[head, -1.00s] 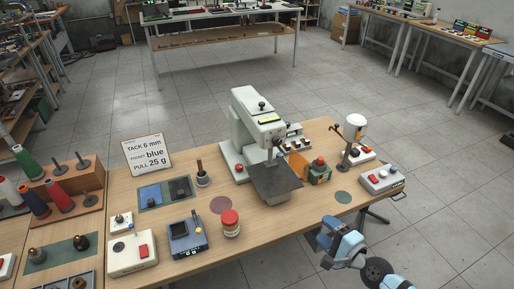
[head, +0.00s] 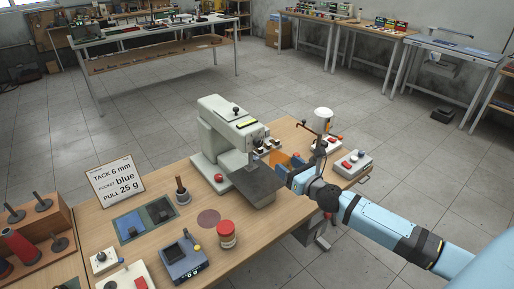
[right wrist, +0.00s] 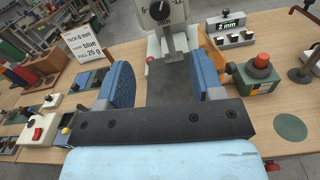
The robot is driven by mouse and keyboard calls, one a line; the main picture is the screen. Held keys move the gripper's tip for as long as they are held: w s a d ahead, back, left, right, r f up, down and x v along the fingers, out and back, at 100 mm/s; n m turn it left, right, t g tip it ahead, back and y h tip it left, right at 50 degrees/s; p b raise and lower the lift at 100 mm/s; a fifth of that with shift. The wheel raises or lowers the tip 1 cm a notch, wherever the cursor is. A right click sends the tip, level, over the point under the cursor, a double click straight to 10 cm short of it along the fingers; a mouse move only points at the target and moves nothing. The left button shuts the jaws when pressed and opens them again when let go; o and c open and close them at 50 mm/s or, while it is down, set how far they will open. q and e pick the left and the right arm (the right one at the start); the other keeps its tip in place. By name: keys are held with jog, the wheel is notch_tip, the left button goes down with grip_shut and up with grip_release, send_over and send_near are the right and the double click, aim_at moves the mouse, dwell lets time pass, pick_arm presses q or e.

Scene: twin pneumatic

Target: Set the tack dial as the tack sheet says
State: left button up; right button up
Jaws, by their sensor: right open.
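The tack sheet (head: 116,181) stands at the table's left and reads "TACK 6 mm, POCKET blue, PULL 25 g"; it also shows in the right wrist view (right wrist: 86,42). The white machine (head: 213,135) stands mid-table. In the right wrist view a black dial (right wrist: 160,11) with a white mark sits on its front, cut by the top edge, with a "6" at its left. A box with a display (right wrist: 228,25) reads "2 mm". My right gripper (right wrist: 162,78) is open and empty before the machine, apart from the dial; it shows in the head view (head: 291,176). My left gripper is out of view.
The machine's dark plate (head: 257,187) lies close to my right gripper. A red-lidded jar (head: 227,234) and a blue device (head: 183,261) stand at the front.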

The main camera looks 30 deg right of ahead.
aim_at(260, 144)
jog(key=w, duration=0.8)
jog(key=w+a, duration=0.1)
jog(key=w, duration=0.4)
jog(key=shift+p, duration=0.4)
jog(key=shift+c, duration=0.2)
jog(key=c, duration=0.9)
